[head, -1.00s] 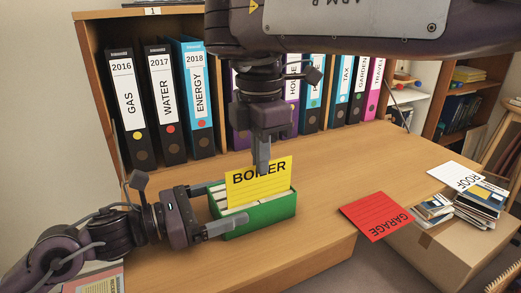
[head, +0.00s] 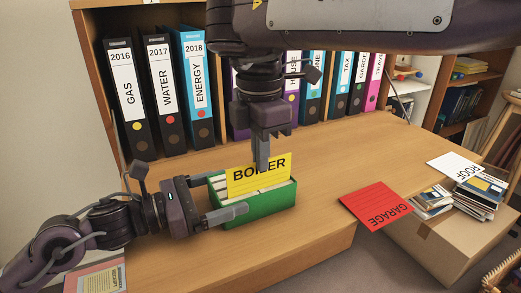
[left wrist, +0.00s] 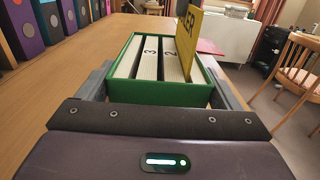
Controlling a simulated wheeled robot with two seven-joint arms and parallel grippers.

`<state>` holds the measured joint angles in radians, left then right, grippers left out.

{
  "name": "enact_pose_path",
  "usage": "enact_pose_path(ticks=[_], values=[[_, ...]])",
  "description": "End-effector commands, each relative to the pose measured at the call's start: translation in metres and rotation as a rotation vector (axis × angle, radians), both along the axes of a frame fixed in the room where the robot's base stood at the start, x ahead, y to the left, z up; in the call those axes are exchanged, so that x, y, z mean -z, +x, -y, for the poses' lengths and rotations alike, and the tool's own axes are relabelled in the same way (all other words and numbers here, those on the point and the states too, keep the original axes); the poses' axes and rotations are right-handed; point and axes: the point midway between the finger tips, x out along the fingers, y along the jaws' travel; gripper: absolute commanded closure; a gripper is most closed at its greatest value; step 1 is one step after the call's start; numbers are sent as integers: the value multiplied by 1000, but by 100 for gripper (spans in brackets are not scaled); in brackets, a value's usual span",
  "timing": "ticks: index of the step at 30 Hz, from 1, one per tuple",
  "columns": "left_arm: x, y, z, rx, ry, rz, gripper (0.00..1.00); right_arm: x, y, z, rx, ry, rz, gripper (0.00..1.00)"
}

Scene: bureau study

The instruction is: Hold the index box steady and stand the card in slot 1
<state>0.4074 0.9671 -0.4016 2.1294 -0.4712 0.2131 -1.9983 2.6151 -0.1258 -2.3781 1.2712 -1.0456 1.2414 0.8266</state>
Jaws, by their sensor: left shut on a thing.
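The green index box (head: 258,209) stands on the desk, holding pale dividers; the left wrist view shows dividers numbered 3 and 2 (left wrist: 171,62). My left gripper (head: 234,194) is shut on the box, one finger along each side; its fingers also flank the box (left wrist: 150,92) in the left wrist view. The yellow BOILER card (head: 245,187) is upright, its lower edge within the box's outline. In the left wrist view the card (left wrist: 189,35) is at the box's right part. My right gripper (head: 262,166) comes from above, shut on the card's top; whether the card touches the bottom is hidden.
A red GARAGE card (head: 375,208) overhangs the desk's front edge. Upright binders (head: 163,95) line the shelf behind.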

Motion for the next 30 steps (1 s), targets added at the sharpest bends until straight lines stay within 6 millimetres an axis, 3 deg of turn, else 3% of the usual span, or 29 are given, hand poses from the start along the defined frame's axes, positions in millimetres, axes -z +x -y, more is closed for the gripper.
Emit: enact_pose_path(ticks=[30], values=[[0,0,0,0,-1,0,54,12,0,0,0,0,1,100]])
